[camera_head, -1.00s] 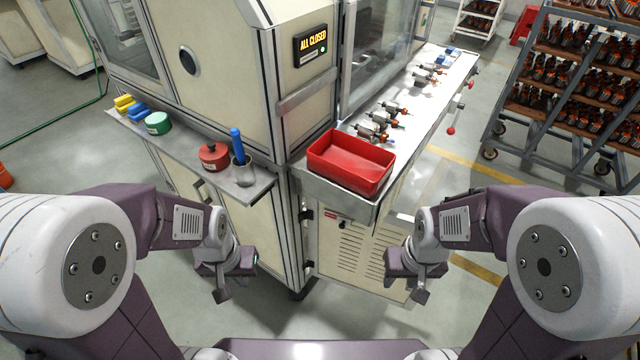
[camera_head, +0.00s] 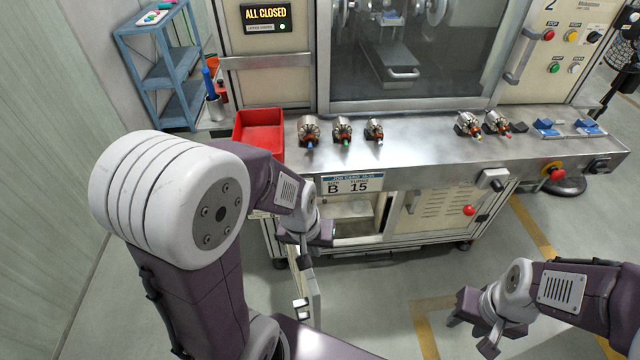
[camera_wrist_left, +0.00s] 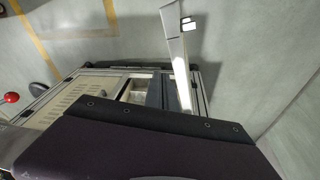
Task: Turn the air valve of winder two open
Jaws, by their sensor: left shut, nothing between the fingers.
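Winder two is the machine (camera_head: 300,90) ahead of me, with a "2" on its control panel (camera_head: 557,50). Under its bench is an open compartment (camera_head: 352,210), with its narrow door (camera_head: 316,290) swung out towards me. I cannot make out an air valve for certain; the inside is partly hidden by my left arm. My left gripper (camera_head: 304,258) is shut and empty, in front of the compartment beside the door. The left wrist view shows the door (camera_wrist_left: 178,55) and compartment (camera_wrist_left: 140,88) beyond my gripper. My right gripper (camera_head: 474,330) hangs over open floor; its fingers are unclear.
A red tray (camera_head: 259,134) and several armatures (camera_head: 342,130) sit on the bench (camera_head: 420,150). A red knob (camera_head: 469,210) is on the lower cabinet and a red button (camera_head: 555,172) on the bench front. A blue shelf (camera_head: 165,75) stands at left. The floor ahead is clear.

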